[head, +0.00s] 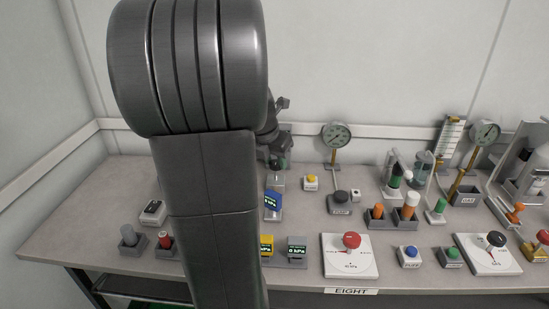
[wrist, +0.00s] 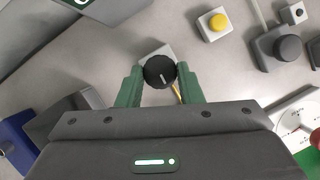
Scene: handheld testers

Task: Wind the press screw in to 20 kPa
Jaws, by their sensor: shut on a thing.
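My gripper (wrist: 160,76) points down over the bench with its two green fingers on either side of a round black knob (wrist: 160,71) with a white line. The fingers are shut on this knob, which sits on a pale block. In the head view my gripper (head: 278,160) is partly hidden by my arm, and the knob cannot be made out. A blue handheld tester (head: 273,201) stands just in front of it, with a small lit screen; its reading is too small to read surely. A yellow tester (head: 266,246) and a grey tester (head: 297,250) stand nearer the front edge.
A yellow button (head: 311,180) and a dial gauge (head: 336,136) stand to the right. A red knob (head: 351,240) sits on a white dial plate (head: 336,266) near the front. Holders and bottles crowd the right side. My arm hides part of the bench.

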